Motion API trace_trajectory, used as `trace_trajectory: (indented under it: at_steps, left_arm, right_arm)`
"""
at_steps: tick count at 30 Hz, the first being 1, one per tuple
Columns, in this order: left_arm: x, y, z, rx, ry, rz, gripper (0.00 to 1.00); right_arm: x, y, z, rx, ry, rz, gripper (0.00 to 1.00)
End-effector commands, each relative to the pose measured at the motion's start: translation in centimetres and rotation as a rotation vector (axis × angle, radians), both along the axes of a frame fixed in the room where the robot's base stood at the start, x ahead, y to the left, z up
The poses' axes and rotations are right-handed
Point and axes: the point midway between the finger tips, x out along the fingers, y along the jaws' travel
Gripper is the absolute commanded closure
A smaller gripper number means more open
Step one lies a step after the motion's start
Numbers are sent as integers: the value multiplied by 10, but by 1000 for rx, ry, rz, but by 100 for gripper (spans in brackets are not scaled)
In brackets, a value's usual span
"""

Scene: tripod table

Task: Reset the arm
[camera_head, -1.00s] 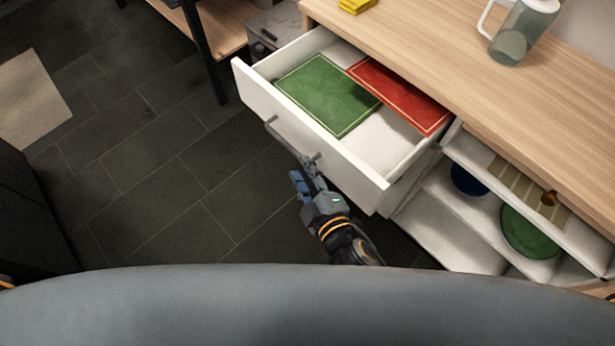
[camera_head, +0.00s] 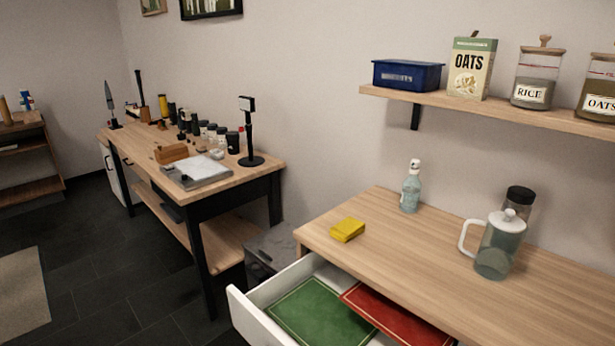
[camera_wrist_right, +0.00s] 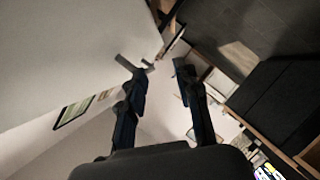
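Neither arm shows in the head view now. In the right wrist view my right gripper (camera_wrist_right: 163,74) has its two dark fingers spread apart, with nothing between them. A pale flat surface, apparently the drawer front (camera_wrist_right: 75,55), fills the upper left of that view. A grey bar handle (camera_wrist_right: 128,64) lies by the left fingertip; I cannot tell whether they touch. In the head view the white drawer (camera_head: 243,312) stands pulled out, with a green book (camera_head: 318,312) and a red book (camera_head: 392,315) inside. My left gripper is not in view.
The wooden counter (camera_head: 420,265) holds a yellow sponge (camera_head: 347,229), a spray bottle (camera_head: 411,188) and a pitcher (camera_head: 497,250). A shelf (camera_head: 480,108) with jars hangs above. A cluttered workbench (camera_head: 232,178) stands left. Dark floor (camera_head: 105,290) is open at lower left.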

Motion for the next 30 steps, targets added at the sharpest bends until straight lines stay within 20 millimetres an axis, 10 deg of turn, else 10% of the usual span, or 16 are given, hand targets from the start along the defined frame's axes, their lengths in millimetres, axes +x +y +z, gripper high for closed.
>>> trace_trajectory:
  at_steps: [8,15,24,30]
  left_arm:
    - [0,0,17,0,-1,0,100]
    - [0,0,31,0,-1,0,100]
    - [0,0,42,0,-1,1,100]
    - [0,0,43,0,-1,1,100]
  right_arm:
    - [-36,-71,-181,37,453,-192,67]
    - [-133,-158,-309,126,858,-508,67]
    - [-273,-226,-377,238,1191,-913,67]
    - [-302,-235,-383,259,1245,-997,67]
